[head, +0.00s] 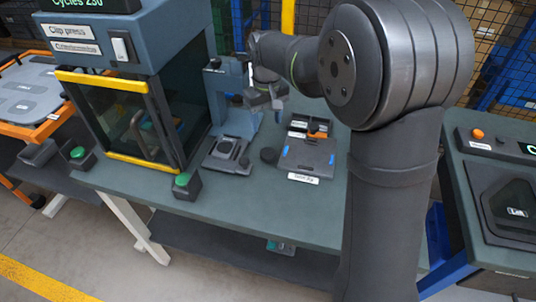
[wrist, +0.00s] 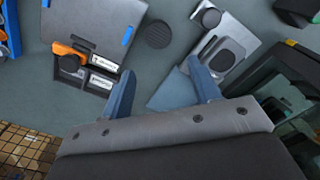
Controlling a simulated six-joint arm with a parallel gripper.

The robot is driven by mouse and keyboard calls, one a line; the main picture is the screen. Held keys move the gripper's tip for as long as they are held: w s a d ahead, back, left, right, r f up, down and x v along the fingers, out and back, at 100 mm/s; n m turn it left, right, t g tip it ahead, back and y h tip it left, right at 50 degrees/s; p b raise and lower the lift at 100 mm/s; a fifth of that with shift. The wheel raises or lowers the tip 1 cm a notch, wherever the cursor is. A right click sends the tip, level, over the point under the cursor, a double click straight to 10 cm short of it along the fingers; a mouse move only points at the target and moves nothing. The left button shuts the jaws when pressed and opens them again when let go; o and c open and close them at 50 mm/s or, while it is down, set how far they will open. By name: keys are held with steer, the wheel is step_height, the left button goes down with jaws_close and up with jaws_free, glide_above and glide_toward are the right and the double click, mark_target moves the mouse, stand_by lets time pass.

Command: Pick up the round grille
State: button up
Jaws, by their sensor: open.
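The round grille (wrist: 159,34) is a small dark disc with fine ribs, lying flat on the grey-green bench in the wrist view. It also shows in the head view (head: 269,155), between the press fixture and the grey tray. My gripper (wrist: 163,78) is open, with its two blue-grey fingers apart and nothing between them. The grille lies ahead of the fingertips, about midway between them and apart from both. In the head view my gripper (head: 265,98) hangs above the bench, behind the grille.
The grey tray (wrist: 95,22) holds an orange part with a black knob and label plates. The press fixture (wrist: 221,48) stands on the grille's other side. The glass-fronted clip press (head: 137,112) stands left in the head view.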

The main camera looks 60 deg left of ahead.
mark_target(268, 152)
step_height(268, 152, down, 12)
steer(key=shift+w+d+f, duration=0.1)
steer(key=shift+w+f, duration=0.05)
steer(key=c, duration=0.8)
